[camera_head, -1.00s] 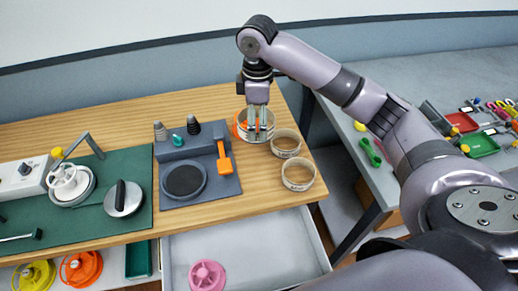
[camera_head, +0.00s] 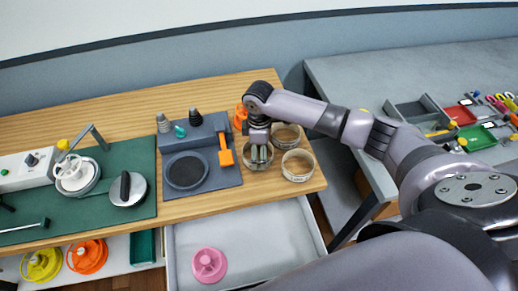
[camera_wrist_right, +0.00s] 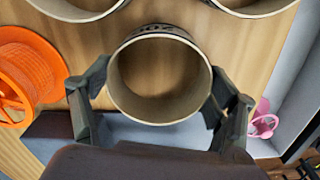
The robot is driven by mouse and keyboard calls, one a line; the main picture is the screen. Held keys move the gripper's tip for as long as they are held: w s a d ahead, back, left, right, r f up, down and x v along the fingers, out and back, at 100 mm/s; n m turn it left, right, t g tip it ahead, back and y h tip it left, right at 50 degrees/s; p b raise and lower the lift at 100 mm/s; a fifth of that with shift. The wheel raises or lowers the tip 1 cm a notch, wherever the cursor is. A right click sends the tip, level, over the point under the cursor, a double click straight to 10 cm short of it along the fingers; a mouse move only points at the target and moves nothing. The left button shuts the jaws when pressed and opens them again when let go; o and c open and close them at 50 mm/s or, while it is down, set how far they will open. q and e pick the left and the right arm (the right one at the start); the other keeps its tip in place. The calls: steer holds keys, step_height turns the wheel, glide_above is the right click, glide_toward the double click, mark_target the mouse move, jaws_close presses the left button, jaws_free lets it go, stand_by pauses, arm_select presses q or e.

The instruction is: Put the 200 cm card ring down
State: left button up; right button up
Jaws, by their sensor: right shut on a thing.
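My right gripper (camera_head: 260,156) points down over the wooden bench near its front right part. It is shut on a pale card ring (camera_head: 248,164), and the ring's open round top faces the wrist. In the right wrist view the ring (camera_wrist_right: 160,112) sits between the two dark fingers, with dark print on its far wall that I cannot read surely. I cannot tell whether its base touches the bench. Two similar card rings stand to the right, one further back (camera_head: 289,140) and one nearer (camera_head: 299,168). My left gripper is out of view.
An orange spool (camera_head: 240,116) stands behind the held ring. A grey station (camera_head: 200,142) with an orange handle (camera_head: 225,152) is close on the left. An open drawer (camera_head: 245,228) with a pink spool (camera_head: 209,265) lies below the front edge.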

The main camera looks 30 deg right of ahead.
steer(key=o, duration=0.7)
steer(key=shift+f, duration=0.1)
steer(key=shift+o, duration=0.2)
step_height(320, 180, up, 12)
steer(key=b, duration=0.1)
steer(key=shift+b, duration=0.3)
